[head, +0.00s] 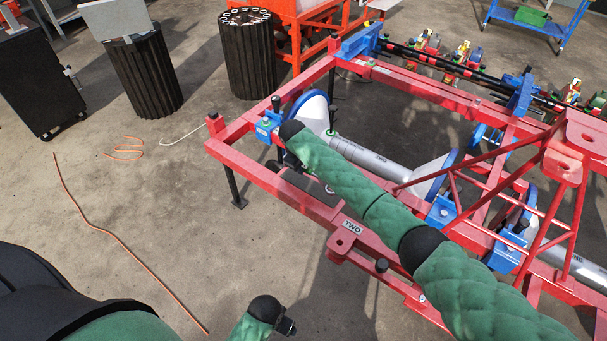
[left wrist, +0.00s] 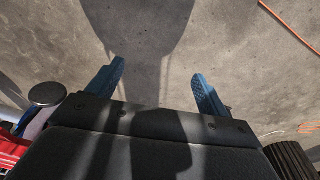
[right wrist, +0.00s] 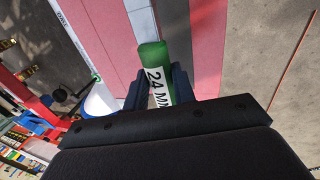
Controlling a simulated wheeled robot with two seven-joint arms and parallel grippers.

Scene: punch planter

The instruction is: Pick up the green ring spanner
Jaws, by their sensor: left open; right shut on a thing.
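The green ring spanner (right wrist: 151,55) shows in the right wrist view as a green block labelled "24 MM", with a pale grey shank (right wrist: 141,18) running up out of frame. My right gripper (right wrist: 156,88) is shut on the green part, one finger on each side. In the head view my right gripper (head: 322,189) is over the near red beam, mostly dark, with a bit of green at its tip. I cannot tell whether the spanner touches the beam. My left gripper (left wrist: 160,82) is open and empty above bare floor.
The red frame (head: 240,160) carries a grey roller (head: 370,160) with blue-rimmed ends. Dark ribbed bins (head: 145,75) and a black cabinet (head: 40,80) stand at the back left.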

